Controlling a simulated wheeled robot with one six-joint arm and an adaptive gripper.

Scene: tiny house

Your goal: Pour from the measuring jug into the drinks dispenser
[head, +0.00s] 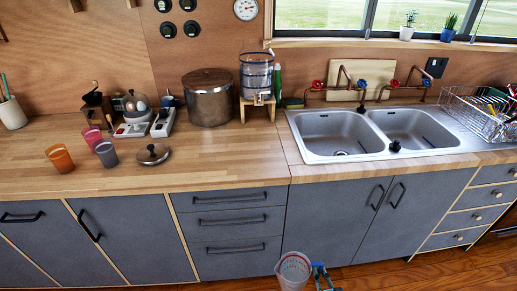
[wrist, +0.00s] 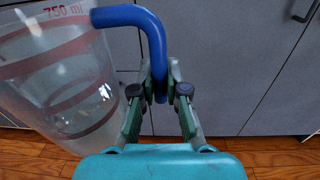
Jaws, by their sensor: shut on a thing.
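The measuring jug (head: 294,271) is clear with red markings and shows at the bottom of the head view, in front of the grey cabinets. In the wrist view the jug (wrist: 60,75) fills the left side, with its blue handle (wrist: 155,50) at the centre. My gripper (wrist: 160,90) is shut on that handle, and it also shows at the bottom of the head view (head: 320,272). The jug looks about upright; I cannot tell what it contains. The drinks dispenser (head: 257,73) is a clear cylinder with dark bands and a tap, on a wooden stand at the back of the counter.
A large brown pot (head: 208,98) stands just left of the dispenser, with a green bottle (head: 277,78) to its right. The double sink (head: 340,133) is on the right. The counter front below the dispenser is clear.

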